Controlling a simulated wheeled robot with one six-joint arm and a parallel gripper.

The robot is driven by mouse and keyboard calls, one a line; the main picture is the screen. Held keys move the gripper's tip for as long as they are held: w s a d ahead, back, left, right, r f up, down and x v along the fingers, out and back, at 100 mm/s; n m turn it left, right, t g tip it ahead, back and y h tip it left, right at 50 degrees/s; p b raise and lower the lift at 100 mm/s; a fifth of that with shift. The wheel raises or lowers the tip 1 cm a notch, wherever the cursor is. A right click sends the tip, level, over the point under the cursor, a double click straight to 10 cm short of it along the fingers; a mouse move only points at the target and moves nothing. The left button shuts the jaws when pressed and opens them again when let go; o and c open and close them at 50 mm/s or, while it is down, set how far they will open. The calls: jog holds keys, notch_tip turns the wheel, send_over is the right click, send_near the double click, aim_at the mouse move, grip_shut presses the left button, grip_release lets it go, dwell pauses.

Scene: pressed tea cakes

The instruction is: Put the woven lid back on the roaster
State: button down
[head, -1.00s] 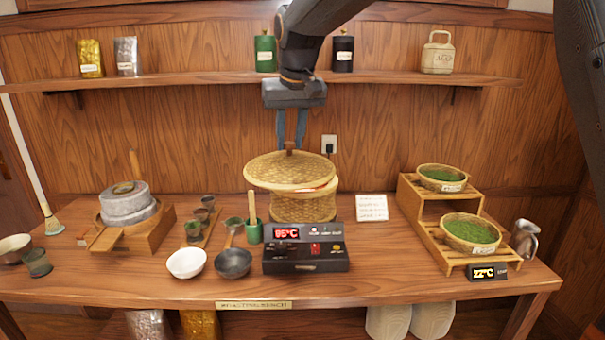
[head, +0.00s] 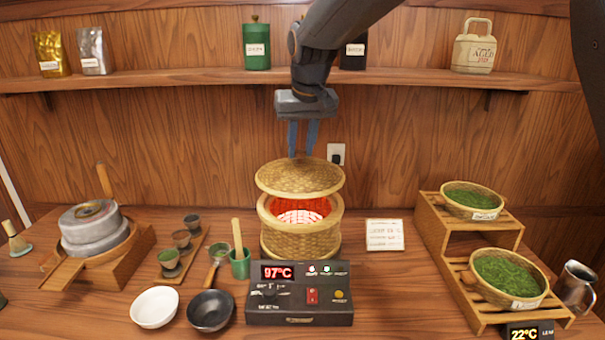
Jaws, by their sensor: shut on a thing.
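The woven lid (head: 299,180) is a round basket-weave disc in the head view, held above and a little behind the roaster. My gripper (head: 303,154) points down and is shut on the lid's knob, which is mostly hidden between the fingers. The roaster (head: 299,242) is a round woven drum standing behind the control box. Its top is open and a red glow with a pale grid shows inside. The lid hides the back part of the roaster's rim.
The control box (head: 299,294) reads 97°C in front of the roaster. A green cup (head: 240,264) with a wooden handle stands close on its left. A white card (head: 384,235) lies right. A tiered stand (head: 455,262) holds baskets of green leaf. The shelf (head: 200,80) runs behind my arm.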

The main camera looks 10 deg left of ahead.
aim_at(302, 166)
notch_tip(302, 166, down, 6)
jog(key=shift+r+p, duration=0.15)
jog(key=shift+p, duration=0.7)
jog(key=shift+f, duration=0.3)
jog(key=shift+f, duration=0.35)
jog(key=shift+f, duration=0.1)
jog(key=c, duration=1.4)
grip_release()
jog(key=shift+c, duration=0.2)
